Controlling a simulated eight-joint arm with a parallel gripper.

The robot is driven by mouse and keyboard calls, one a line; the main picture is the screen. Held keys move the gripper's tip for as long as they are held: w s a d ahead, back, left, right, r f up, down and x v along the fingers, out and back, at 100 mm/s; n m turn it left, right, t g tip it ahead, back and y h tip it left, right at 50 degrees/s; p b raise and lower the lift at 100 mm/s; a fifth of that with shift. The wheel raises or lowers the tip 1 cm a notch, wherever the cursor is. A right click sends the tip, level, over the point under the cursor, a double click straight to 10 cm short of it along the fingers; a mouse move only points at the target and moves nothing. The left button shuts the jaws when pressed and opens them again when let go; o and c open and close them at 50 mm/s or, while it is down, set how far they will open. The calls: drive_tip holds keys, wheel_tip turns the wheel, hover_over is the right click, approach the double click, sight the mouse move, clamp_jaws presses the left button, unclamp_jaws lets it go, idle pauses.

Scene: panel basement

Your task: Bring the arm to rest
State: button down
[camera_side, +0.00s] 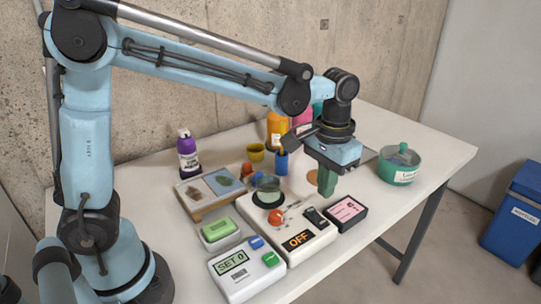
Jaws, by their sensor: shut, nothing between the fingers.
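My gripper (327,184) hangs at the end of my blue arm, above the right part of the white table (425,140). It points down and its fingers are shut with nothing between them. Below and near it are a black box with a pink top (346,213) and a white panel with an orange OFF display (298,240). Whether the fingertips touch anything below cannot be told from this view.
A concrete wall (220,100) rises behind. A blue bin (515,215) is on the floor.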

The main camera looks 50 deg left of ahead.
drive_tip(key=s+a+r+t, duration=0.1)
drive_tip(key=s+a+t, duration=0.6)
drive_tip(key=s+a, duration=0.2)
drive_tip(key=shift+s+r, duration=0.3)
drive_tip(key=shift+s, duration=0.1)
idle(0.9)
